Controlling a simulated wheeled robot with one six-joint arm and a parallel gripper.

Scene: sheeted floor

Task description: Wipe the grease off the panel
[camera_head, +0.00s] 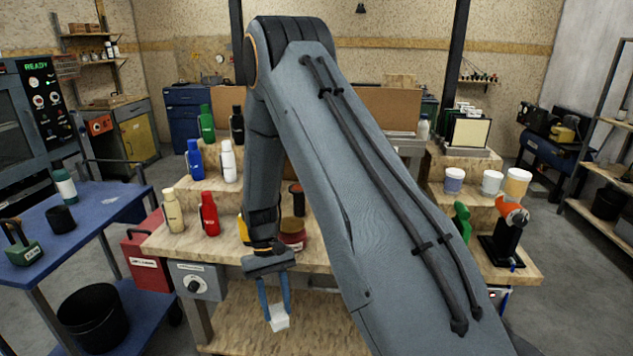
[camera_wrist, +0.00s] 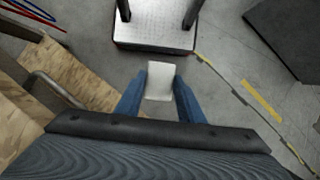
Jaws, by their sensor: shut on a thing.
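My gripper (camera_head: 276,306) points down in front of the wooden workbench, with its blue fingers shut on a small white block or pad (camera_head: 280,319). In the wrist view the pad (camera_wrist: 160,79) sits between the two fingers (camera_wrist: 160,96), above grey floor. A black control panel (camera_head: 45,98) with a green READY display is on the machine at far left, apart from my gripper. A grey box with a knob (camera_head: 196,284) is on the bench front, left of my gripper. I cannot tell which surface is the greasy panel; no grease is discernible.
The stepped wooden bench (camera_head: 225,250) holds several bottles, including a red one (camera_head: 209,214), and tubs. A blue table (camera_head: 85,213) stands at left, with a black bin (camera_head: 92,318) below. An orange tool (camera_head: 511,212) stands at right. My arm hides the bench's middle.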

